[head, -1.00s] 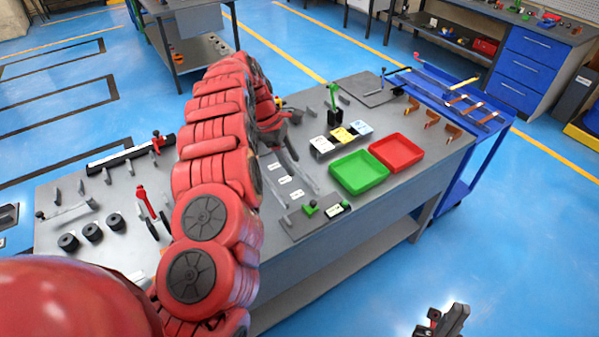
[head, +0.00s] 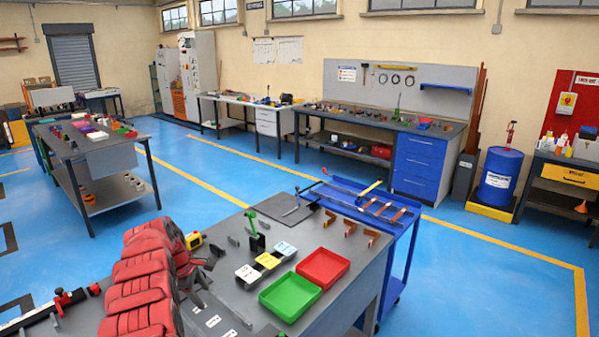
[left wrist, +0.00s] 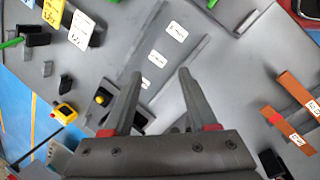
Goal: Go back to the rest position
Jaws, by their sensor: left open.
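My left arm, in red segments, comes in from the lower left of the head view. Its dark left gripper (head: 197,282) is over the grey workbench (head: 340,285), left of the green tray. In the left wrist view the two fingers of the left gripper (left wrist: 160,74) are apart, with nothing between them. They point at the bench top, where white labels (left wrist: 176,31) lie beside a grey rail. How high the fingers are above the bench is hard to tell. My right gripper is in neither current view.
A green tray (head: 290,297), a red tray (head: 323,268) and labelled card stands (head: 268,261) are right of the gripper. A blue cart (head: 390,245) adjoins the bench's far end. The left wrist view shows a copper bar (left wrist: 292,97) and a small yellow device (left wrist: 65,112). Blue floor lies clear right.

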